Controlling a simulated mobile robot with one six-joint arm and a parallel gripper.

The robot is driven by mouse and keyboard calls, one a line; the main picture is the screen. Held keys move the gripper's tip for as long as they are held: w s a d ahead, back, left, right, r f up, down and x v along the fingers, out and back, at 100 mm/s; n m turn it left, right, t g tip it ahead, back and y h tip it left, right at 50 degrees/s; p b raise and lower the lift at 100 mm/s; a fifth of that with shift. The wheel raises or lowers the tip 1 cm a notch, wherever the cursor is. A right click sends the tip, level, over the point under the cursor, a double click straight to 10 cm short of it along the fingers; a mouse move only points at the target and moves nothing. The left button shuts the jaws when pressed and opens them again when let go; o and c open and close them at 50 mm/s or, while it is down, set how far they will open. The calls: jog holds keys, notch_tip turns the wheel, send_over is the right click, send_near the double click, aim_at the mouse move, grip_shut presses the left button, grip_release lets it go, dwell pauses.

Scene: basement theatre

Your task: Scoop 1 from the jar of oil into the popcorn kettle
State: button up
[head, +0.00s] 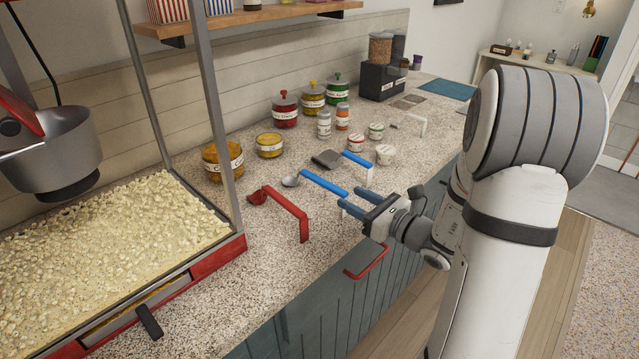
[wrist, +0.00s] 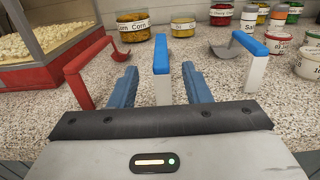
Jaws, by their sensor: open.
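The popcorn kettle (head: 45,150) hangs in the popcorn machine at the left of the head view. The small yellow jar (head: 270,145), labelled oil in the wrist view (wrist: 183,26), stands on the counter near the wall. A metal ladle (head: 320,183) with a blue handle lies in front of it. My gripper (head: 350,198) is open at the handle's near end. In the wrist view, the ladle's blue and white handle (wrist: 161,55) stands between my two blue fingers (wrist: 160,70), with gaps on both sides. The ladle's bowl is hidden there.
A red scoop (head: 285,203) is left of my gripper, and a dark scoop (head: 328,158) with a blue handle is behind right. A larger corn jar (head: 222,160), lidded jars (head: 312,98) and small seasoning containers (head: 386,154) stand around. Popcorn (head: 100,230) fills the machine.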

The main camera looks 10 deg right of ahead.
aim_at(335, 187)
jog(key=x, duration=0.6)
jog(key=shift+w+a+r+p, duration=0.1)
jog(key=shift+w+a+p, duration=0.1)
jog(key=shift+w+p, duration=0.15)
jog(key=shift+c, duration=0.5)
jog(key=shift+s, duration=0.1)
grip_shut()
